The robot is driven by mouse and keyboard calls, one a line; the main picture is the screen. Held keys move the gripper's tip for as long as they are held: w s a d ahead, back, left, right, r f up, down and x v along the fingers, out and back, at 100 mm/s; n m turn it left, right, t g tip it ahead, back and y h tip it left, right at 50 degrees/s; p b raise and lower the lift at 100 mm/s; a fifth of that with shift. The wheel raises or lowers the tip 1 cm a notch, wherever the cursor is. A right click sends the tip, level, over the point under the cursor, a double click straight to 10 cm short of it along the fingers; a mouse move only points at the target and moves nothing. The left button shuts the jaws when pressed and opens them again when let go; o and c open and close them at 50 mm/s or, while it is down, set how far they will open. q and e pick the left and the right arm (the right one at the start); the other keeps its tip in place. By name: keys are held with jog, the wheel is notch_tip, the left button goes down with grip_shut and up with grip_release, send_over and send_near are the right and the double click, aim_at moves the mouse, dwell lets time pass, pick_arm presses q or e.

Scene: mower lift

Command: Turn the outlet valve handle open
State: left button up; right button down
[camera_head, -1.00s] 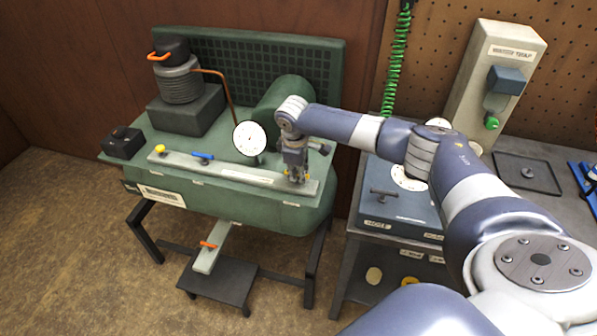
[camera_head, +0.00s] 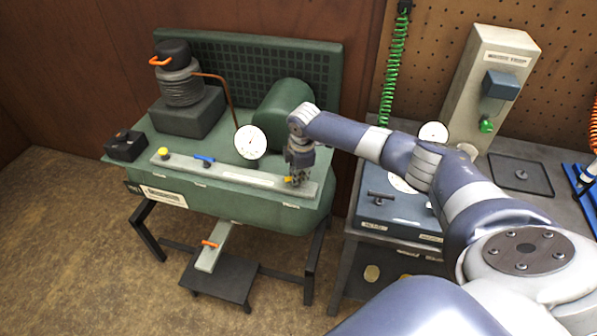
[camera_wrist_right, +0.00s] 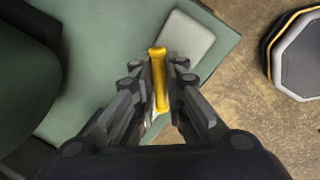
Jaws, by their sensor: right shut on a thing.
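A yellow valve handle (camera_head: 289,180) sits near the right end of the pale manifold bar (camera_head: 243,178) on the green compressor. My right gripper (camera_head: 298,181) points down over it and is shut on it. In the right wrist view the yellow handle (camera_wrist_right: 158,80) stands as a narrow bar between the two dark fingers of my right gripper (camera_wrist_right: 159,92). No label naming the valve is readable. My left gripper is not in view.
The same bar carries a blue lever (camera_head: 204,160) and a yellow knob (camera_head: 163,153). A white-faced gauge (camera_head: 251,142) stands behind the bar, left of my right gripper. A green motor housing (camera_head: 284,112) is close behind. An orange lever (camera_head: 209,244) sits below the tank.

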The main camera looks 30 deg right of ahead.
jog(key=shift+w+n, duration=0.1)
jog(key=shift+n, duration=0.9)
jog(key=n, duration=0.2)
jog(key=shift+w+n+y+b, duration=0.1)
jog(key=shift+n+y+b, duration=0.2)
jog(key=shift+n+y, duration=0.1)
jog(key=n+b, duration=0.1)
jog(key=n, duration=0.2)
jog(key=shift+w+y+b, duration=0.15)
jog(key=shift+y+b, duration=0.15)
jog(key=shift+y, duration=0.1)
jog(key=shift+n+y+b, duration=0.3)
jog(key=shift+n+b, duration=0.45)
jog(key=shift+n, duration=1.05)
jog(key=shift+w+r, duration=0.1)
jog(key=c, duration=1.7)
grip_release()
jog(key=shift+g, duration=0.3)
